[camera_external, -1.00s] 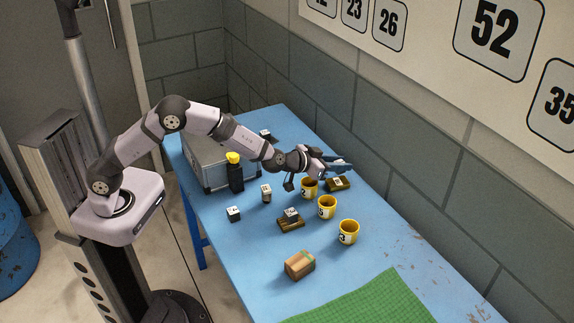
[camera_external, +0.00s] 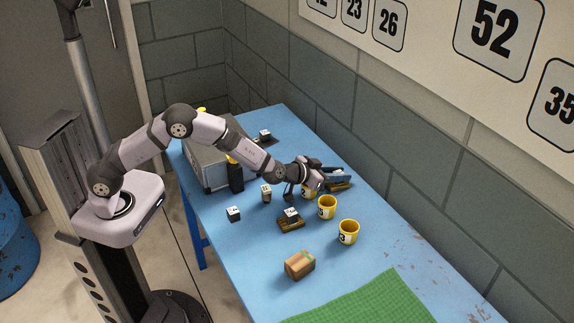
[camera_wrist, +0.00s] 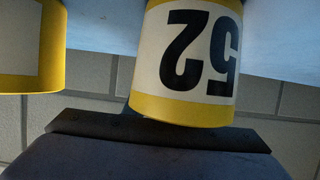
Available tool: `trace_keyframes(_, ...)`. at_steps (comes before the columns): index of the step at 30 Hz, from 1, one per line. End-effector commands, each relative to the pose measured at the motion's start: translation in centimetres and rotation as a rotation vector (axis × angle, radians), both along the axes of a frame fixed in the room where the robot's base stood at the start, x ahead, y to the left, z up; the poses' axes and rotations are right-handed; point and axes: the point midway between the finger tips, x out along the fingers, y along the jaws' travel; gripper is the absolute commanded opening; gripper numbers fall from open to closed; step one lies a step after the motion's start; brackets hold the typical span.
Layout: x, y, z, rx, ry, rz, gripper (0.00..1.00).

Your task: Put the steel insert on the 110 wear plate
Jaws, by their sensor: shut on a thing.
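My gripper (camera_external: 338,177) is low over a brown plate (camera_external: 346,186) at the back right of the cups. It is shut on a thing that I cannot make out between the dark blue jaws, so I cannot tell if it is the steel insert. A dark bar (camera_wrist: 75,122) and a dark blue shape (camera_wrist: 150,160) fill the bottom of the wrist view. Another brown plate (camera_external: 288,226) carries a dark labelled block (camera_external: 291,213). A third, dark plate (camera_external: 274,141) at the far end carries a labelled block (camera_external: 265,134). The plates' numbers are unreadable.
A yellow cup marked 52 (camera_wrist: 188,60) stands close to my gripper. Two more yellow cups (camera_external: 327,206) (camera_external: 348,232) stand nearer. Two loose blocks (camera_external: 234,214) (camera_external: 266,193), a brown box (camera_external: 299,265), a black bottle (camera_external: 236,177) and a grey case (camera_external: 205,160) share the blue table.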

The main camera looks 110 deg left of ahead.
Motion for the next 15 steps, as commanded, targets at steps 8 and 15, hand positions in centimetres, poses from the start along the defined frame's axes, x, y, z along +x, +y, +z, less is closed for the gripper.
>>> trace_keyframes(8,0.00,0.00,-0.11,0.000,0.000,0.000,0.44)
trace_keyframes(15,0.01,0.01,0.31,0.000,0.000,0.000,0.44)
